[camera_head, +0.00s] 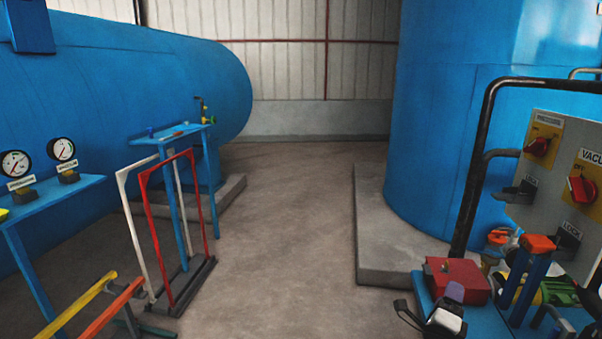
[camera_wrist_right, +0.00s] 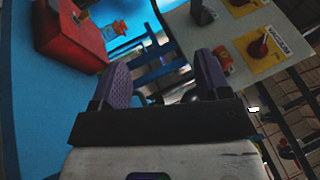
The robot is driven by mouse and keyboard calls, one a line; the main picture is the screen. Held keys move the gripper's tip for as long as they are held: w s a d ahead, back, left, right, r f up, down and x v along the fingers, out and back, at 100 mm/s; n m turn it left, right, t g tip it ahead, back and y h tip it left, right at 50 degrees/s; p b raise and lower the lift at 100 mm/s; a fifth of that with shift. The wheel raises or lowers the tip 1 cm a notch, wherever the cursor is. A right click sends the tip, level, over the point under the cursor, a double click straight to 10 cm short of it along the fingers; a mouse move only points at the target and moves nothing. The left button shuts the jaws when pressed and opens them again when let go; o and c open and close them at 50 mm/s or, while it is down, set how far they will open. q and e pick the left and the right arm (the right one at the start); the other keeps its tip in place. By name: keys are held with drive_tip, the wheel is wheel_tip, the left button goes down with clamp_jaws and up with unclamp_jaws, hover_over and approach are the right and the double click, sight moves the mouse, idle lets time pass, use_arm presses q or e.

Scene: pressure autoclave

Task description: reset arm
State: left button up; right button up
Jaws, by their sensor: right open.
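My right gripper (camera_head: 430,303) is low at the right of the head view, beside the red box (camera_head: 456,279) and in front of the blue bench. In the right wrist view my right gripper (camera_wrist_right: 165,76) shows two purple-padded fingers spread apart with nothing between them. The red box (camera_wrist_right: 72,38) also shows there, left of the fingers and apart from them. My left gripper is not in view. The task names no separate object.
Red and white frames (camera_head: 148,225), a gauge shelf (camera_head: 52,196) and yellow and orange bars (camera_head: 80,305) stand left. The middle floor (camera_head: 285,235) is clear.

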drive_tip(key=s+a+r+n+y+p, duration=0.15)
drive_tip(key=a+r+n+y, duration=0.25)
drive_tip(key=a+n+y, duration=0.5)
drive_tip(key=s+a+r+n+y+p, duration=0.15)
drive_tip(key=a+r+n+y, duration=0.35)
drive_tip(key=n, duration=0.7)
drive_tip(key=s+a+f+n+g+p, duration=0.1)
drive_tip(key=s+f+n+g+p, duration=0.25)
drive_tip(key=s+p, duration=0.75)
drive_tip(key=s+a+f+n+g+p, duration=0.15)
drive_tip(key=s+g+p, duration=0.3)
drive_tip(key=s, duration=1.25)
drive_tip(key=s+a+f+n+g+p, duration=0.1)
drive_tip(key=s+f+n+g+p, duration=0.45)
drive_tip(key=s, duration=0.85)
wheel_tip(320, 180, up, 40)
drive_tip(key=m+p, duration=0.2)
drive_tip(key=p, duration=3.7)
drive_tip(key=shift+s+f, duration=0.15)
drive_tip(key=shift+s, duration=0.1)
drive_tip(key=shift+t, duration=0.25)
